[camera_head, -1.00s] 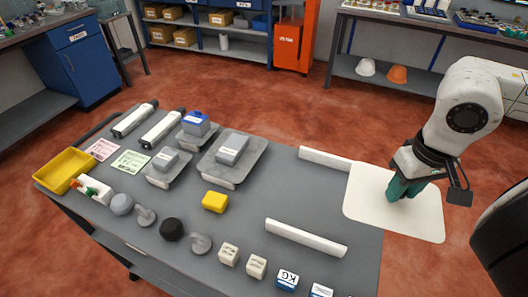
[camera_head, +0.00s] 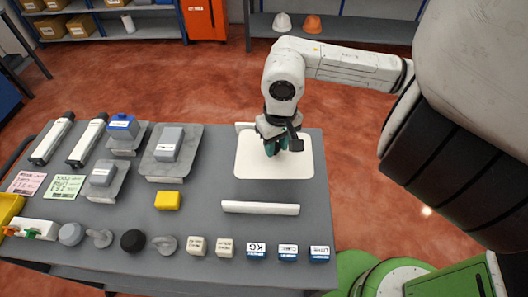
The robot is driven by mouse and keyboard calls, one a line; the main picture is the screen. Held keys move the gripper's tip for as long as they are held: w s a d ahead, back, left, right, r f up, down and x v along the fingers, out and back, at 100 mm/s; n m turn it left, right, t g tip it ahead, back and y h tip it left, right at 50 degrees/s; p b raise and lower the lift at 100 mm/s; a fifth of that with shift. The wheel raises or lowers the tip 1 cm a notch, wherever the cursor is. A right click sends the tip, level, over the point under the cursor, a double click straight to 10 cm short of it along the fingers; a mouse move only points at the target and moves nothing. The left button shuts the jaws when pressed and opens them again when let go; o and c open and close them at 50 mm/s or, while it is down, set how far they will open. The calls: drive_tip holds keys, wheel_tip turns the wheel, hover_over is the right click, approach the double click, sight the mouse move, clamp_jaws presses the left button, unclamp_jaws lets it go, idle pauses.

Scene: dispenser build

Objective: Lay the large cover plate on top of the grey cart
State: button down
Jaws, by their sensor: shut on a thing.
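The large cover plate (camera_head: 252,168) is a flat, cream-white square with rounded corners. It lies level over the far right part of the grey cart (camera_head: 185,225). My gripper (camera_head: 275,150) points down at the middle of the plate and is shut on it; the dark green fingers hide the grip point. I cannot tell whether the plate touches the cart top or hovers. A white bar (camera_head: 260,208) lies on the cart just in front of the plate. Another white bar (camera_head: 243,126) is behind it, mostly hidden by the plate and arm.
A yellow block (camera_head: 167,200) and a grey tray with a box (camera_head: 165,175) lie left of the plate. Small labelled blocks (camera_head: 256,251) and dark and grey knobs (camera_head: 132,240) line the front. Red-brown floor surrounds the cart. An orange cabinet (camera_head: 205,18) stands behind.

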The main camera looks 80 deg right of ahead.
sight(264, 158)
drive_tip(key=w+f+p, duration=0.1)
drive_tip(key=w+f, duration=0.1)
drive_tip(key=f, duration=0.1)
drive_tip(key=shift+w+f, duration=0.15)
drive_tip(key=shift+w, duration=0.25)
wheel_tip(264, 158, down, 3)
drive_tip(key=shift+w+f+p, duration=0.15)
drive_tip(key=shift+f+p, duration=0.05)
drive_tip(key=shift+p, duration=0.1)
drive_tip(key=shift+d, duration=0.1)
drive_tip(key=shift+f+b, duration=0.25)
drive_tip(key=shift+b, duration=0.1)
drive_tip(key=c, duration=0.8)
unclamp_jaws()
drive_tip(key=shift+r, duration=0.1)
drive_tip(key=shift+r, duration=0.1)
